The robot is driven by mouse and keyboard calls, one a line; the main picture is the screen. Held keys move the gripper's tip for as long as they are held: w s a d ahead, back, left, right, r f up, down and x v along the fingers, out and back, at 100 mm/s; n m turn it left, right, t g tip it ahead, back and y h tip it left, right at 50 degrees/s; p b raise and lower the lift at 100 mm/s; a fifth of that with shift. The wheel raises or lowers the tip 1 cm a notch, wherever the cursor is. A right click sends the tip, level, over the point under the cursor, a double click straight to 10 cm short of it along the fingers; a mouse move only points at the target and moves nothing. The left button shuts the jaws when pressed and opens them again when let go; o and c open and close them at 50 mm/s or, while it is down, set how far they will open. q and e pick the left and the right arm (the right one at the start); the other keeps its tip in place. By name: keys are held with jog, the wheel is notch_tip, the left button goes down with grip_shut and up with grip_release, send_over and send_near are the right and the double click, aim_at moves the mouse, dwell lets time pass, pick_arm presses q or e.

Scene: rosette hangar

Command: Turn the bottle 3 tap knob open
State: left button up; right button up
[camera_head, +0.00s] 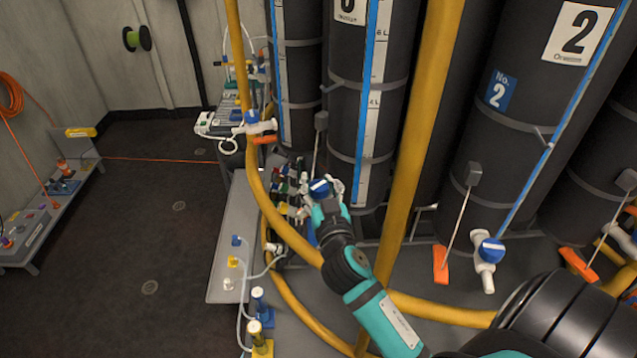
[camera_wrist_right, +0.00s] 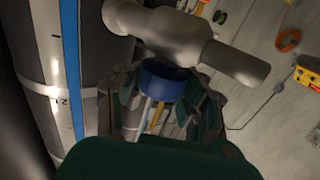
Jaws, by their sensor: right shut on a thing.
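The bottle 3 tap has a blue knob (camera_head: 319,187) low on the front of a tall dark bottle (camera_head: 345,110), whose number label is cut off at the top. My right gripper (camera_head: 326,200) is at this knob, its teal arm reaching up from the lower right. In the right wrist view, the blue knob (camera_wrist_right: 165,78) sits between the fingers of my right gripper (camera_wrist_right: 163,95), which is shut on it. The pale tap body (camera_wrist_right: 190,38) extends above the knob. The gripper hides much of the tap in the head view. My left gripper is not in view.
Bottle 2 (camera_head: 500,130) stands to the right with its own blue-knobbed tap (camera_head: 490,250). A yellow upright pipe (camera_head: 418,120) and a curved yellow rail (camera_head: 262,195) pass close to my right arm. A grey bench (camera_head: 234,225) lies left. Dark floor (camera_head: 130,220) is open farther left.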

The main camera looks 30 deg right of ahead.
aim_at(322, 193)
jog(key=shift+f+n+y, duration=0.15)
jog(key=shift+n+y, duration=0.15)
jog(key=shift+y, duration=0.2)
jog(key=o, duration=1.3)
jog(key=shift+s, duration=0.1)
jog(key=shift+c, duration=0.2)
jog(key=shift+s, duration=0.1)
jog(key=v, duration=0.7)
jog(key=shift+s+a, duration=0.15)
